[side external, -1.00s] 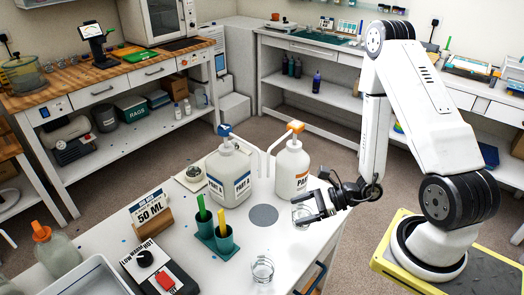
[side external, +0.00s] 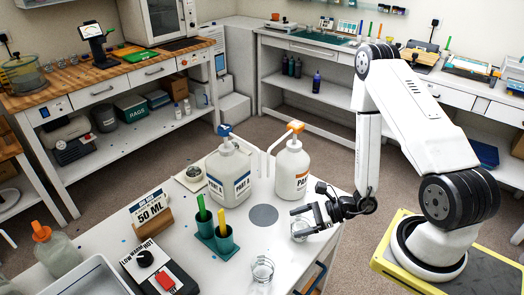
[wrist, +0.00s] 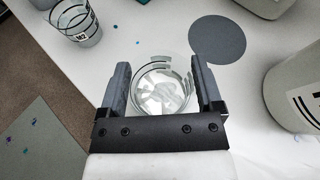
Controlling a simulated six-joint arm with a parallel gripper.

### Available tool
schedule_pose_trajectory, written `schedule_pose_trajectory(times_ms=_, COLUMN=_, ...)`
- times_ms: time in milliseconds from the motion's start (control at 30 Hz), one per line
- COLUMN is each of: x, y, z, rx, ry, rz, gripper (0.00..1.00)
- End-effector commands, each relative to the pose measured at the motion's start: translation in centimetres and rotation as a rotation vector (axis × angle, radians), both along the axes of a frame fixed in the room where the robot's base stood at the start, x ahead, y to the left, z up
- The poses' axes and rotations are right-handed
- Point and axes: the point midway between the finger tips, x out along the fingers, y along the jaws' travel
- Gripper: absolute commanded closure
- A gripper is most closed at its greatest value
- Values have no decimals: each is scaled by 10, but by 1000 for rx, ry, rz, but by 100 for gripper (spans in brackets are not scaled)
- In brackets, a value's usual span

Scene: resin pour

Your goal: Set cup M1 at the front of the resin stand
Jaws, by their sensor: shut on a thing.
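My gripper (side external: 299,222) is shut on a clear cup (wrist: 163,88), with one finger on each side of it in the wrist view. The held cup also shows in the side view (side external: 299,232), near the right edge of the white table; its label is not readable. I cannot tell whether it touches the table. A flat grey disc (side external: 263,215) lies left of the gripper, before the white pump bottles Part A (side external: 229,180) and Part B (side external: 292,172). No part is marked as the resin stand. A second clear cup, labelled M2 (wrist: 85,24), stands nearer the table's front (side external: 262,269).
Green holders with green and yellow sticks (side external: 216,236) stand left of the disc. A 50 ML sign (side external: 152,212), a box with a black knob and red switch (side external: 157,270) and a tray (side external: 85,278) are farther left. The disc is bare.

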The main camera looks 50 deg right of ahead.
Motion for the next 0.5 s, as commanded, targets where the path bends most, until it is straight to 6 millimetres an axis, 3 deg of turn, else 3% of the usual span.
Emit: schedule_pose_trajectory(times_ms=500, x=0, y=0, z=-6, rx=1, ry=1, rz=0, gripper=71)
